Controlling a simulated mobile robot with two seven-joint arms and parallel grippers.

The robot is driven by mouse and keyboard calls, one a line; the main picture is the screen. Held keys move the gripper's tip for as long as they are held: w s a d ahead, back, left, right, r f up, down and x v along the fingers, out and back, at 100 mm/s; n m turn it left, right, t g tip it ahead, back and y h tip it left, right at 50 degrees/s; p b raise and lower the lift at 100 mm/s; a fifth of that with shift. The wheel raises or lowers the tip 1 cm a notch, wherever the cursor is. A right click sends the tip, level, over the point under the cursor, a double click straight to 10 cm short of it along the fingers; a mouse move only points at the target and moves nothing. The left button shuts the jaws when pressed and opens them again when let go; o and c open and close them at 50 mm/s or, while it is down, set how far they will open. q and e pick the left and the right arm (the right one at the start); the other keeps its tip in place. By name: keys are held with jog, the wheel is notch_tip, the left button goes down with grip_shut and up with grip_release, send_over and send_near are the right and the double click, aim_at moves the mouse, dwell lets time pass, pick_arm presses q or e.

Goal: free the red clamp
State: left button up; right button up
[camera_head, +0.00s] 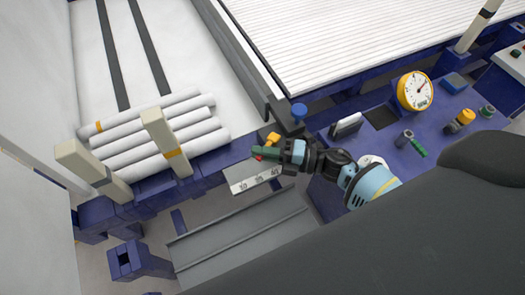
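The red clamp shows only as a small red spot (258,157) at the inner end of the ruler plate, mostly hidden by my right gripper. My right gripper (268,153) comes in from the right, with its dark green fingers pointing left over the clamp. The fingers look close together, but I cannot tell whether they touch or grip the clamp. A small yellow part (273,138) sits just behind the fingers. The white ruler plate (254,178) with black numbers lies just below them. My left gripper is not in view.
Several white pipes (150,135) lie stacked at left behind two cream posts (165,143). A blue knob (299,111) stands close behind my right gripper. The blue control panel at right carries a yellow-rimmed gauge (414,91) and several knobs. A grey channel (240,240) runs below.

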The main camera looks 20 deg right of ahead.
jog(key=o, duration=0.4)
jog(key=shift+v, duration=3.9)
